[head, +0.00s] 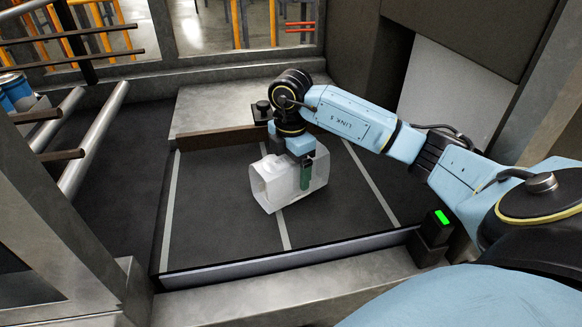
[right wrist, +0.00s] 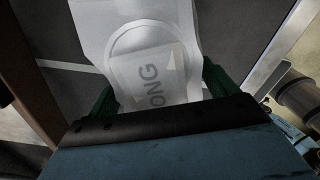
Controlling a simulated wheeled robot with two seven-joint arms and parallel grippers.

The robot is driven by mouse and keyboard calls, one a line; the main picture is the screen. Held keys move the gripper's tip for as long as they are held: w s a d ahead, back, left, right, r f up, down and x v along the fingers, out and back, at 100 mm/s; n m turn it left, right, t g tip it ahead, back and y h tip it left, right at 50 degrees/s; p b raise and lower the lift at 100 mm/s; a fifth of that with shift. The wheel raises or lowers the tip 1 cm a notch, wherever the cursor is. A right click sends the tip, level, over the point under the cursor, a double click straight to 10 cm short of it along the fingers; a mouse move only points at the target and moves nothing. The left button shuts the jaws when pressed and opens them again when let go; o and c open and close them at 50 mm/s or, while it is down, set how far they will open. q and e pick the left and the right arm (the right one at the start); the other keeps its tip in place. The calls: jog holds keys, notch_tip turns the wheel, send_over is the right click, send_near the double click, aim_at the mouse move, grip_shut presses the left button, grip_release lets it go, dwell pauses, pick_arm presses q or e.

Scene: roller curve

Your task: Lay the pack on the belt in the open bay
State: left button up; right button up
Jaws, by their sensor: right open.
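The white pack (head: 268,188) is on or just above the dark belt (head: 220,225), near the middle white stripe. My right gripper (head: 298,176) is over the pack from above, with a green finger against or close to its near side. In the right wrist view the pack (right wrist: 150,45) lies between the two green fingers of the gripper (right wrist: 163,95), and the letters "ONG" show on its label. The jaws are open around the pack. Whether the pack's underside touches the belt is hard to tell. My left gripper is out of view.
The belt bay has a brown rail (head: 215,139) at the back and a raised metal edge (head: 290,257) in front. A box with a green light (head: 441,217) stands at the right front corner. Metal rollers (head: 92,142) and blue cans (head: 16,92) are at the left. Belt left of the pack is clear.

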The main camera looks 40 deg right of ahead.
notch_tip(320, 180, up, 11)
jog(key=shift+r+p, duration=0.1)
jog(key=shift+p, duration=0.65)
jog(key=shift+r, duration=0.35)
jog(key=shift+a+f, duration=0.1)
